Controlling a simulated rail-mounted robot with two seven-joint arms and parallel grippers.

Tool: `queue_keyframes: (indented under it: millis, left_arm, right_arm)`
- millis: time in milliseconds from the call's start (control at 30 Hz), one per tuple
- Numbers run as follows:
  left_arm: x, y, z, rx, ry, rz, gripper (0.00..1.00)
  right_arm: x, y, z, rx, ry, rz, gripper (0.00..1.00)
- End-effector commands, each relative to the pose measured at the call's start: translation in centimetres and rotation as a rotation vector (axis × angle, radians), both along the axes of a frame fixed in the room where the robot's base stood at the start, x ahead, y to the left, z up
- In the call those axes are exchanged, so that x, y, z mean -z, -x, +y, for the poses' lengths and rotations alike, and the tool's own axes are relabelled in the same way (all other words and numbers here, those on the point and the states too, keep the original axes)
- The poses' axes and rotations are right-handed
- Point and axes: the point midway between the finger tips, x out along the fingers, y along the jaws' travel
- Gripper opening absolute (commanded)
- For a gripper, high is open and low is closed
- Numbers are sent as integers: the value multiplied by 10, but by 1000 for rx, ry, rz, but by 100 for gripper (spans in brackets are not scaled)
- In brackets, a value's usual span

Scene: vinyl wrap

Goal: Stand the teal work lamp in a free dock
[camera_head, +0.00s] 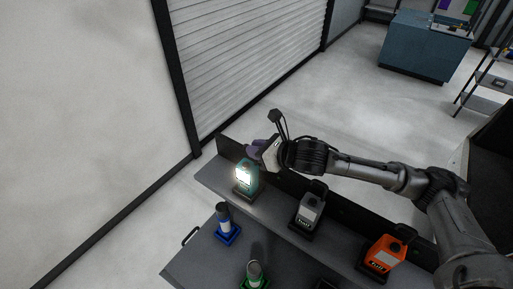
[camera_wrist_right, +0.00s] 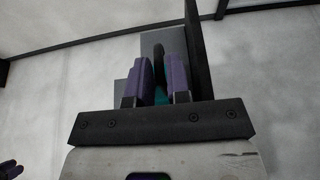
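The teal work lamp (camera_head: 245,176) is lit and upright at the far left end of the dark bench's raised back shelf, over a black base or dock (camera_head: 243,193). Whether it is seated there I cannot tell. My right gripper (camera_head: 258,150) is at the top of the lamp. In the right wrist view its purple fingers (camera_wrist_right: 161,80) stand close on both sides of the lamp's dark handle (camera_wrist_right: 158,62), with a little teal showing between them. My left gripper does not show in the head view.
A grey lamp (camera_head: 310,208) and an orange lamp (camera_head: 384,256) stand along the back shelf. A flashlight in a blue dock (camera_head: 228,235) and a green-based one (camera_head: 254,272) stand in front. Another dark dock (camera_head: 326,285) is cut off below. A low back wall (camera_head: 226,149) edges the bench.

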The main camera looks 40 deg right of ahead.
Motion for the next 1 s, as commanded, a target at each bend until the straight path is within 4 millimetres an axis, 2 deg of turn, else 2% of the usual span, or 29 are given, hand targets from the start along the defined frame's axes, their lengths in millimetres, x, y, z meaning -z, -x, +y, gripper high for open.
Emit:
queue_keyframes:
  millis: [33, 200, 533, 667, 1000]
  left_arm:
    - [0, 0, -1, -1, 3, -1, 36]
    - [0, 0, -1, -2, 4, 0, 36]
    - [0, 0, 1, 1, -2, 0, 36]
    - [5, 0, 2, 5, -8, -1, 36]
    - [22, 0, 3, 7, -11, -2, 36]
  right_arm:
    - [0, 0, 0, 0, 0, 0, 22]
    - [0, 0, 0, 0, 0, 1, 36]
    - [-4, 2, -1, 1, 1, 1, 36]
    - [-7, 13, -5, 2, 4, 0, 36]
    - [-25, 58, -16, 1, 8, 1, 36]
